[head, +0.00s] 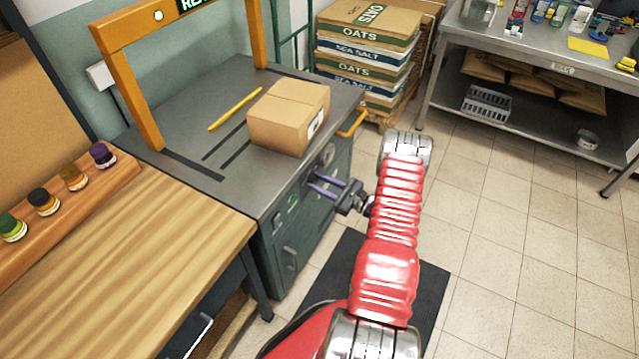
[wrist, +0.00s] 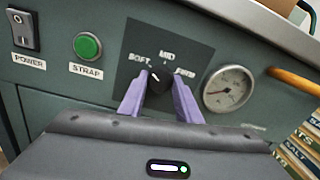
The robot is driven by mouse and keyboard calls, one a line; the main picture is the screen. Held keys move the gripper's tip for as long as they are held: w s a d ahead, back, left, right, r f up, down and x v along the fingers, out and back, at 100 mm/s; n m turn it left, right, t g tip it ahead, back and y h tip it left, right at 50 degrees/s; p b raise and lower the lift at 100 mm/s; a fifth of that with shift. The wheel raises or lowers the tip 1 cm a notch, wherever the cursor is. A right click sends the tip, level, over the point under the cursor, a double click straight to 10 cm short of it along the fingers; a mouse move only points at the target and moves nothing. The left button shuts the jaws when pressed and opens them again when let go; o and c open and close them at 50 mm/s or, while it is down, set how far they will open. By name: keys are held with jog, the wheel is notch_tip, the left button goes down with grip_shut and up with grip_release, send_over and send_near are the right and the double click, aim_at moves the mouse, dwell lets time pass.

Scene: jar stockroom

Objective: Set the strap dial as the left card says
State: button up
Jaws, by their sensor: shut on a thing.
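The strap dial (wrist: 160,80) is a dark round knob on a dark plate, with the labels SOFT, MID and FIRM around it. Its small white mark appears to point up and left, toward SOFT. My gripper (wrist: 158,92) has its two purple fingers on either side of the knob, shut on it. In the head view my gripper (head: 315,185) reaches the front panel of the grey strapping machine (head: 240,85); the knob is hard to make out there. I cannot identify the left card in either view.
A green STRAP button (wrist: 87,46) and a POWER switch (wrist: 22,30) are left of the dial, a gauge (wrist: 229,88) right. A cardboard box (head: 288,115) and a yellow pencil-like stick (head: 235,109) lie on the machine. A wooden bench (head: 130,260) stands left; open floor is right.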

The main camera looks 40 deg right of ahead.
jog(key=c, duration=0.4)
jog(key=shift+m, duration=0.4)
jog(key=m, duration=0.5)
jog(key=shift+d+r, duration=0.1)
jog(key=m, duration=0.5)
jog(key=shift+w+d+m, duration=0.1)
jog(key=shift+m, duration=0.3)
jog(key=shift+g, duration=0.3)
jog(key=o, duration=1)
jog(key=shift+o, duration=0.2)
jog(key=v, duration=1.3)
jog(key=shift+s, duration=0.4)
